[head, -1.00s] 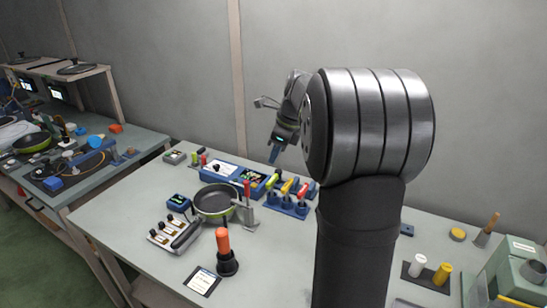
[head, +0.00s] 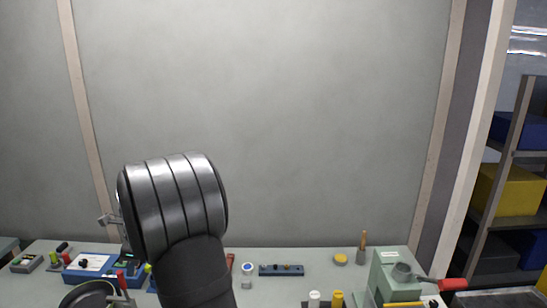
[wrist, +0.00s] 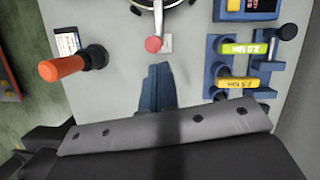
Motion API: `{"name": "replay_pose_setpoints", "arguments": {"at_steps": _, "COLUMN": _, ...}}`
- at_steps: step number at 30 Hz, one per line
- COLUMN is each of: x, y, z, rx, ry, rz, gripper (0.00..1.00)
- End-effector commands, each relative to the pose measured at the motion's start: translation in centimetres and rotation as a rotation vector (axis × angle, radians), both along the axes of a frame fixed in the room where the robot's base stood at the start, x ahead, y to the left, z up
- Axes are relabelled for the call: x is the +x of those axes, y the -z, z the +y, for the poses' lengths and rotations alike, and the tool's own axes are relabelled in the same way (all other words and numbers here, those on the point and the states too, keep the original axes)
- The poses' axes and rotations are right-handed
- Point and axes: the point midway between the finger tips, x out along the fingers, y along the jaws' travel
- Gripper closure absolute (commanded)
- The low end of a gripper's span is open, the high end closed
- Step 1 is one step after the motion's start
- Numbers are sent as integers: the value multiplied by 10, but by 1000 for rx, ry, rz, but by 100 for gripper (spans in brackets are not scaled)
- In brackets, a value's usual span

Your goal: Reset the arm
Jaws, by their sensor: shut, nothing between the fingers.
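My gripper (wrist: 157,88) shows in the wrist view as two blue fingers side by side, shut and empty. It is above the grey bench, with a red-ended handle (wrist: 153,44) just beyond the fingertips in the picture. In the head view, my large ribbed arm joint fills the lower left-middle. It hides most of my gripper, and only bits of the wrist show at its left edge.
A dark pan (head: 88,293) is at lower left. A green box machine (head: 393,277) and shelves of bins (head: 508,190) are at right.

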Motion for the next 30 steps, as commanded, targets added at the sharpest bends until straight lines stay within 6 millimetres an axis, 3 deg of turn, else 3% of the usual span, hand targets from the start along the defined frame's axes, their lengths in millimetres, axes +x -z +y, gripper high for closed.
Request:
{"name": "replay_pose_setpoints", "arguments": {"at_steps": 6, "x": -2, "y": -1, "z": 11, "rx": 1, "ry": -1, "rz": -1, "gripper": 100}}
{"name": "replay_pose_setpoints", "arguments": {"at_steps": 17, "x": -2, "y": -1, "z": 11, "rx": 3, "ry": 0, "rz": -2, "gripper": 100}}
{"name": "replay_pose_setpoints", "arguments": {"at_steps": 20, "x": -1, "y": -1, "z": 4, "rx": 2, "ry": 1, "rz": -1, "gripper": 100}}
{"name": "replay_pose_setpoints", "arguments": {"at_steps": 26, "x": 6, "y": -4, "z": -29, "rx": 0, "ry": 6, "rz": -1, "gripper": 100}}
{"name": "replay_pose_setpoints", "arguments": {"at_steps": 30, "x": 8, "y": -32, "z": -36, "rx": 2, "ry": 1, "rz": -3, "gripper": 100}}
